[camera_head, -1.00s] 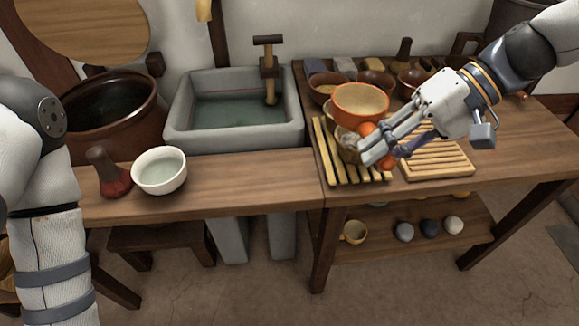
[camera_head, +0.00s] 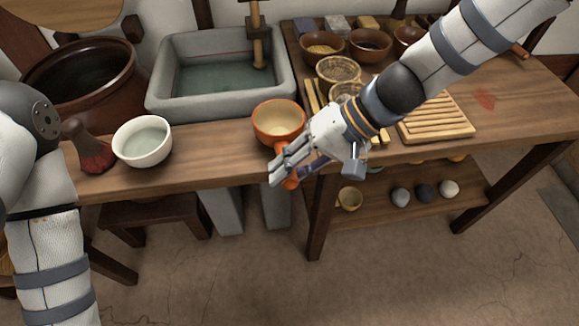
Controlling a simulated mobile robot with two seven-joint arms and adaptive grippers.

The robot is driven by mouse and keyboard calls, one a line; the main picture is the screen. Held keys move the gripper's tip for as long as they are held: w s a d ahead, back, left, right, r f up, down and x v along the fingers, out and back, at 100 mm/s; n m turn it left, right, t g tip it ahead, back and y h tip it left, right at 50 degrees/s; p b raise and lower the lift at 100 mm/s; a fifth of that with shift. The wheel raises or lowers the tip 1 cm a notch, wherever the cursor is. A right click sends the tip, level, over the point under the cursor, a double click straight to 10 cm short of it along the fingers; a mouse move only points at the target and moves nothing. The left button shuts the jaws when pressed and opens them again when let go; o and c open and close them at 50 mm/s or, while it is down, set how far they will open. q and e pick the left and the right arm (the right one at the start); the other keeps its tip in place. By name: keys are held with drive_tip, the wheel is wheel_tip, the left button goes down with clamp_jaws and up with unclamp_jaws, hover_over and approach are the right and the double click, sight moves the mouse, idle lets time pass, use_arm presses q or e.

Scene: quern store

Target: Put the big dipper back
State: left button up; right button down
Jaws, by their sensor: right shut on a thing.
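The big dipper (camera_head: 278,128), an orange cup with a pale inside and an orange handle, is held by my right gripper (camera_head: 287,168). The gripper is shut on the handle, and its fingers hide much of it. The dipper's cup is upright over the right part of the left wooden counter, in front of the stone sink. I cannot tell whether it touches the counter. My left arm shows at the left edge, but its gripper is out of view.
A white bowl (camera_head: 142,148) and a dark red brush (camera_head: 90,150) stand on the left counter. A stone sink (camera_head: 165,105) is behind. Woven strainers (camera_head: 338,70), brown bowls (camera_head: 370,45) and a slatted rack (camera_head: 437,118) are on the right table, partly behind my right arm.

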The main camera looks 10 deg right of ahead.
drive_tip(key=c, duration=1.4)
unclamp_jaws()
drive_tip(key=shift+f, duration=0.15)
